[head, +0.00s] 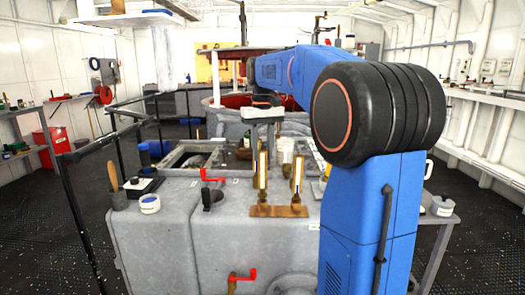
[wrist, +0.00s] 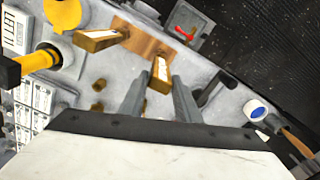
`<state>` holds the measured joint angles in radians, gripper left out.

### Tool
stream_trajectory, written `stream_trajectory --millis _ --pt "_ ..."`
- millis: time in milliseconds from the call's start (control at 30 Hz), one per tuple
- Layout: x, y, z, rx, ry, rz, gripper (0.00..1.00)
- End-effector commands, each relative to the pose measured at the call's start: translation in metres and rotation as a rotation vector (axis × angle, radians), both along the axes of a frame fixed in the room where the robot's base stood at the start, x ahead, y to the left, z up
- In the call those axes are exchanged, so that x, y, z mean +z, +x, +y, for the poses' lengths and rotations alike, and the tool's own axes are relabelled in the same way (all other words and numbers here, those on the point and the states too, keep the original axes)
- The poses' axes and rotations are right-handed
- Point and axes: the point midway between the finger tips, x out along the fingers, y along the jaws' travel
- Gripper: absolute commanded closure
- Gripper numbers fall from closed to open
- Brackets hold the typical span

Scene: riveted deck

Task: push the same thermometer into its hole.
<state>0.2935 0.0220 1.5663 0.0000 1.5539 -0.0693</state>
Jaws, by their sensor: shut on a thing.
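Two brass-cased thermometers with white faces stand side by side at a wooden strip (head: 279,211) on the front of the grey machine top. My gripper (head: 263,140) is above the left thermometer (head: 262,172) in the head view and shut on its upper part. In the wrist view this thermometer (wrist: 160,76) shows between the two grey fingers (wrist: 158,90). The right thermometer (head: 297,174) stands free beside it; it also shows in the wrist view (wrist: 98,40). Both look about upright in the head view. How deep the held one's lower end sits is not clear.
A red-handled valve (head: 211,176) and a black lever (head: 211,197) are left of the thermometers. A white jar with a blue lid (head: 149,204) stands at the left edge. A yellow-and-black tool (wrist: 28,66) and a yellow thing (wrist: 62,13) lie beyond the free thermometer.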

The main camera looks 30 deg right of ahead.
Motion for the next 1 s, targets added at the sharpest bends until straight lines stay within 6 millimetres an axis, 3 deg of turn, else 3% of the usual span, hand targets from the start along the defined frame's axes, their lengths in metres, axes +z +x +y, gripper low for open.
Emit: stream_trajectory --millis 867,900,967,1000 --pt "-0.014 0.000 0.000 0.000 0.000 0.000 0.94" --pt "-0.014 0.000 0.000 0.000 0.000 -0.001 0.63" --pt "-0.014 0.000 0.000 0.000 0.000 -0.001 0.49" --pt "-0.014 0.000 0.000 0.000 0.000 -0.001 0.49"
